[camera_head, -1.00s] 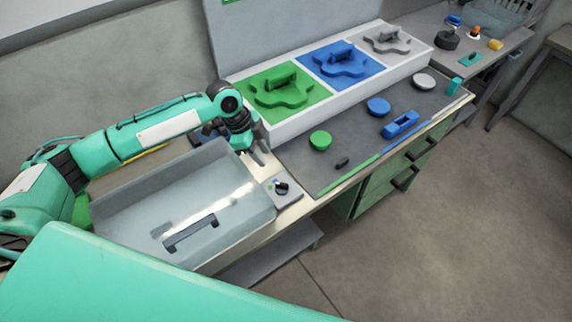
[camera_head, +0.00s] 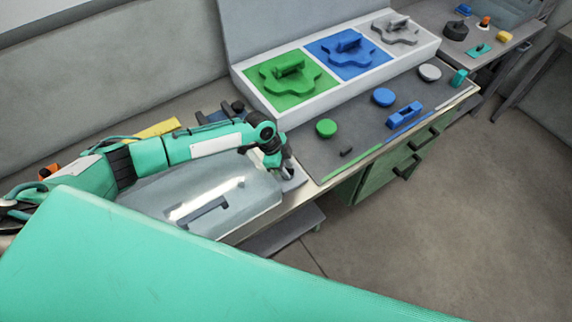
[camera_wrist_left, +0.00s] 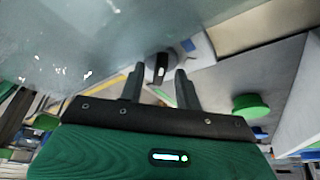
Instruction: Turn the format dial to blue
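The format dial (camera_wrist_left: 159,68) is a small black knob with a white mark, on a pale grey plate (camera_wrist_left: 199,52). A blue mark (camera_wrist_left: 188,45) shows beside the knob. In the head view, my left gripper (camera_head: 287,172) covers the knob, and only part of its plate (camera_head: 297,182) shows. In the left wrist view, my left gripper (camera_wrist_left: 157,76) is open, its two fingers apart with the knob seen between their tips. I cannot tell whether either finger touches it. The right gripper is out of view.
A clear cover with a dark handle (camera_head: 204,209) lies close to the left arm. To the right are a green knob (camera_head: 326,128), a blue knob (camera_head: 383,97) and a blue block (camera_head: 404,114). Behind stands a white tray (camera_head: 300,113) with green, blue and grey panels.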

